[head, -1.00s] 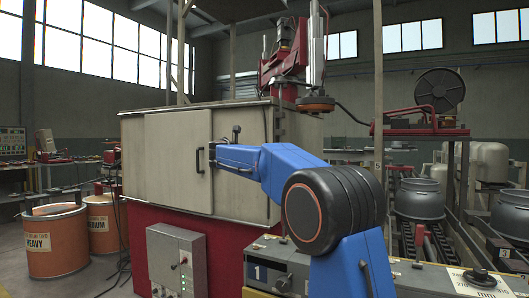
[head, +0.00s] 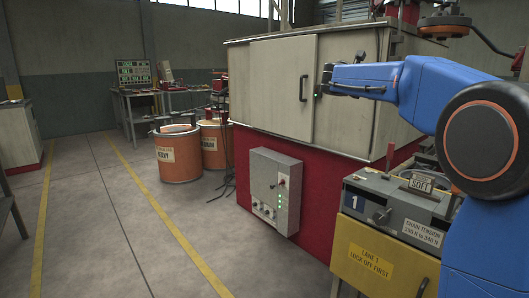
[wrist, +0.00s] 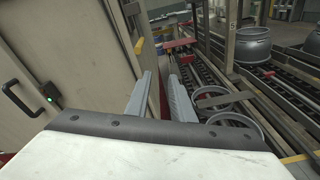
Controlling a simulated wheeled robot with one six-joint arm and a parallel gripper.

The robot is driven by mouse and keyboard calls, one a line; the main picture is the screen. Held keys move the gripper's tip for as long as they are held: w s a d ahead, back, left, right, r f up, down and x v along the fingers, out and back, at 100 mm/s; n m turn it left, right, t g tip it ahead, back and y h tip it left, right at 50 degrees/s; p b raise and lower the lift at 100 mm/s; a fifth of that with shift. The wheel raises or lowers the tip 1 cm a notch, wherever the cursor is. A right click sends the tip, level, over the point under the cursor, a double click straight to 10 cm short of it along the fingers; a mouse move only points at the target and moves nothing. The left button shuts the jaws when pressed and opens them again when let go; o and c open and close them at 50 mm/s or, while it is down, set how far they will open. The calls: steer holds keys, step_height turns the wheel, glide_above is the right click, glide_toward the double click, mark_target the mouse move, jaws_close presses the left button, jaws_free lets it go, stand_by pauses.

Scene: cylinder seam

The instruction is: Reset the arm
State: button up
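My arm is the only thing the task names. In the head view my blue arm (head: 430,85) reaches from the right edge across the front of a beige cabinet (head: 270,85). I cannot make out the fingers there. In the wrist view my gripper (wrist: 158,92) shows two grey fingers, apart, with nothing seen between them. They point along the cabinet's side, with a conveyor beyond them. The cabinet's black door handle (wrist: 20,98) and a small green light (wrist: 51,98) are left of the gripper.
A grey control box (head: 274,190) is on the red base. A yellow lane 1 unit (head: 375,260) stands close by my arm. Orange drums (head: 180,153) stand left of the cabinet. The floor (head: 110,240) at the left is open. Metal rings (wrist: 235,125) lie by the conveyor.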

steer(key=s+a+f+m+g+y, duration=0.1)
steer(key=s+a+f+m+y, duration=0.3)
steer(key=s+f, duration=0.9)
steer(key=s+a+f+m+g+y, duration=0.2)
steer(key=s+f+m, duration=0.8)
steer(key=s, duration=1.2)
steer(key=s+a+f+m+g+y, duration=0.2)
steer(key=s+a+f+m+y, duration=0.5)
steer(key=s+f, duration=1)
steer(key=shift+s+a+f, duration=0.35)
steer(key=shift+s+a, duration=0.35)
steer(key=shift+a, duration=0.05)
